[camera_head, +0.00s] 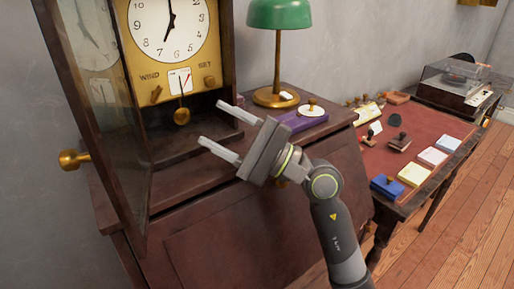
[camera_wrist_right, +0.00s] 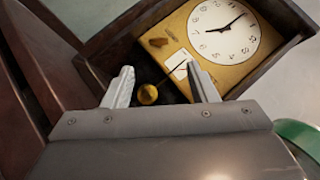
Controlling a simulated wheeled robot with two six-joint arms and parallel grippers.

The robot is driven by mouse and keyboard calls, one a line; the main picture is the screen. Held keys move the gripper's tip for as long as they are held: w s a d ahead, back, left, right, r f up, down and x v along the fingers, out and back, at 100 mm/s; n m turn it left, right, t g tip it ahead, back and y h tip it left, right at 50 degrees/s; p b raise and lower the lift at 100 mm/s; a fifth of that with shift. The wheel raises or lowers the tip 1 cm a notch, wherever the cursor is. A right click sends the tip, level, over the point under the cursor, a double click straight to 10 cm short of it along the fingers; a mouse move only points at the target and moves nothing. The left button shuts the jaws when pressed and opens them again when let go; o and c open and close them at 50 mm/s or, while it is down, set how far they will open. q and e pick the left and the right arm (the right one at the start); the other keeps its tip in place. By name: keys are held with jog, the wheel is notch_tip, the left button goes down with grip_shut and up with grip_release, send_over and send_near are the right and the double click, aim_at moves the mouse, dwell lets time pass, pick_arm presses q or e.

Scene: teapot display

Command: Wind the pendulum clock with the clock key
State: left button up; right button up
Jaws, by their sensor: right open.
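The pendulum clock (camera_head: 140,48) stands on the cabinet in the head view, its glass door (camera_head: 95,110) swung open to the left. Its gold dial plate carries the words WIND and SET. The round pendulum bob (camera_head: 182,116) hangs below. My right gripper (camera_head: 210,122) is open and empty, in front of the clock's lower right, apart from the key. My left gripper is out of view.
A green lamp (camera_head: 278,15) stands right of the clock, with a purple box (camera_head: 296,121) and a white dish (camera_head: 312,112) near its base. A red-topped desk (camera_head: 432,130) with stamps and pads stands further right. The open door blocks the left side.

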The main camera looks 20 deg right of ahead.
jog(key=b+v, duration=0.1)
jog(key=v, duration=0.4)
jog(key=shift+f, duration=0.1)
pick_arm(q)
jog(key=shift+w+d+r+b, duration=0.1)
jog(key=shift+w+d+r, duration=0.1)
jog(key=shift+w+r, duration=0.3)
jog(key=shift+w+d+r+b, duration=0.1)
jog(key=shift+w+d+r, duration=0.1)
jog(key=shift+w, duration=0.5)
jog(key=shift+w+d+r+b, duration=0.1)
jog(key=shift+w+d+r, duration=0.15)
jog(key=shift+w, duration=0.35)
pick_arm(e)
jog(key=shift+s+d+f, duration=0.15)
jog(key=shift+s+d, duration=0.3)
jog(key=shift+d, duration=0.15)
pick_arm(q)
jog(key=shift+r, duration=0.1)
